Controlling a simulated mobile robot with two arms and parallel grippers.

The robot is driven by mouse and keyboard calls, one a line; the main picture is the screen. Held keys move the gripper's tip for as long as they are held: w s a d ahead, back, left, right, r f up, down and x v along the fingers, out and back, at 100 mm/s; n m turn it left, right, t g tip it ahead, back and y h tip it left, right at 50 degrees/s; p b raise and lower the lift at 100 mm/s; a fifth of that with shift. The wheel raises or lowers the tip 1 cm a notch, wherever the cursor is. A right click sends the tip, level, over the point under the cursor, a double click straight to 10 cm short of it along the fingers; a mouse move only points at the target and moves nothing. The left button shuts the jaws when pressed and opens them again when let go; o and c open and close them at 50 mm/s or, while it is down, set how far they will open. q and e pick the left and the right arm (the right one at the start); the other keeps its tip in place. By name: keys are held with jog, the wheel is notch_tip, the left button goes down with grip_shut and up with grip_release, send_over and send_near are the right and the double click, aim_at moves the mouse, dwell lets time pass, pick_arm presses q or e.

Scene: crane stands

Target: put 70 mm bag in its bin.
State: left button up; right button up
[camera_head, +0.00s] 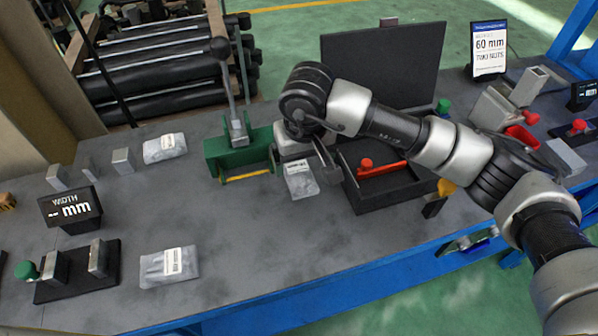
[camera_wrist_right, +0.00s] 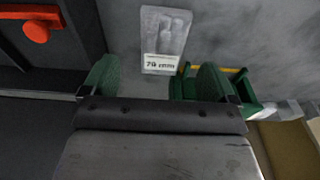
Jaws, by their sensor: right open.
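The 70 mm bag (camera_head: 300,185) is a clear bag with a white label and lies flat on the grey bench, just left of the black open box. Its label reads 70 mm in the right wrist view (camera_wrist_right: 160,64). My right gripper (camera_head: 322,165) is above the bench beside the bag. In the right wrist view its green fingertips (camera_wrist_right: 156,80) are wide apart with nothing between them, and the bag lies beyond them. No bin marked 70 mm can be made out. My left gripper is not in view.
The black box (camera_head: 372,205) holds a red-handled part (camera_head: 382,169). A green lever fixture (camera_head: 226,152) stands left of the bag. Other bags lie at the back left (camera_head: 165,150) and front left (camera_head: 168,281). A 60 mm sign (camera_head: 489,50) stands at the back right.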

aim_at(299, 172)
jog(key=f, duration=0.1)
jog(key=f+p, duration=0.1)
jog(key=f, duration=0.1)
jog(key=w+f, duration=0.1)
jog(key=shift+a+f+p, duration=0.3)
jog(key=shift+f, duration=0.6)
jog(key=c, duration=1.2)
jog(key=shift+w+r, duration=0.1)
